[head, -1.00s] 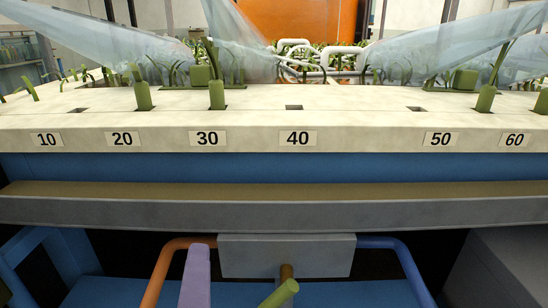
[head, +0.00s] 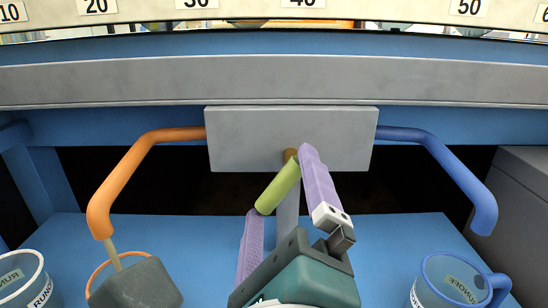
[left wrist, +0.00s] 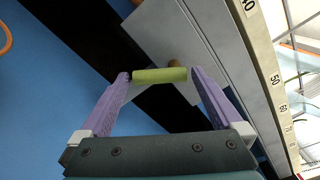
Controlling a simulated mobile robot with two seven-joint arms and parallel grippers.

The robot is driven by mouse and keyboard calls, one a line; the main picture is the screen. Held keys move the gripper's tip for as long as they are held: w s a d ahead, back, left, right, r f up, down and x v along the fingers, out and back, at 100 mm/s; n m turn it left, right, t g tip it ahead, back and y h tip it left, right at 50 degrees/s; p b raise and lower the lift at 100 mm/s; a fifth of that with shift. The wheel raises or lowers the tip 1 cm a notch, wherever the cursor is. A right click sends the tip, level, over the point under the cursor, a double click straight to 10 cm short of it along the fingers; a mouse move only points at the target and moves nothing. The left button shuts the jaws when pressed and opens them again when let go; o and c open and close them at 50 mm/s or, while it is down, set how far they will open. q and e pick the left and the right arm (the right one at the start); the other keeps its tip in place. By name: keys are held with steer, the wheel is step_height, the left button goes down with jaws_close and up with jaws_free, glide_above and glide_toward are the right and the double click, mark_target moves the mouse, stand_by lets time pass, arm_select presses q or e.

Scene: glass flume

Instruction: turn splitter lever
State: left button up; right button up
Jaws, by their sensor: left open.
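The splitter lever has a green cylindrical handle (head: 278,186), tilted down to the left in the head view, by a brown pivot (head: 290,155) on the grey splitter box (head: 230,138). My left gripper (head: 280,180) is open, with its purple fingers on either side of the handle. In the left wrist view, the green handle (left wrist: 159,75) spans the gap between the fingertips (left wrist: 159,73), with its ends close to both. I cannot tell whether they touch. My right gripper is not in view.
An orange pipe (head: 128,175) leaves the box left, a blue pipe (head: 450,165) right. A grey-white container (head: 28,285) and a blue mug (head: 440,285) stand on the blue shelf (head: 390,240). An orange-rimmed container (head: 100,270) is partly hidden. A ledge (head: 450,80) overhangs.

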arm_select(q)
steer(key=shift+w, duration=1.2)
steer(key=c, duration=1.2)
steer(key=shift+o, duration=0.2)
steer(key=shift+d+f+n+b, duration=0.15)
steer(key=shift+f+n+b, duration=0.05)
steer(key=shift+n+b, duration=0.55)
steer(key=shift+d+f+n+b, duration=0.1)
steer(key=shift+f+n+b, duration=0.05)
steer(key=shift+n+b, duration=0.6)
steer(key=n+b, duration=0.2)
steer(key=shift+d+n, duration=0.25)
steer(key=shift+n, duration=0.15)
steer(key=shift+r+n, duration=0.1)
steer(key=shift+n, duration=0.3)
steer(key=shift+d, duration=0.1)
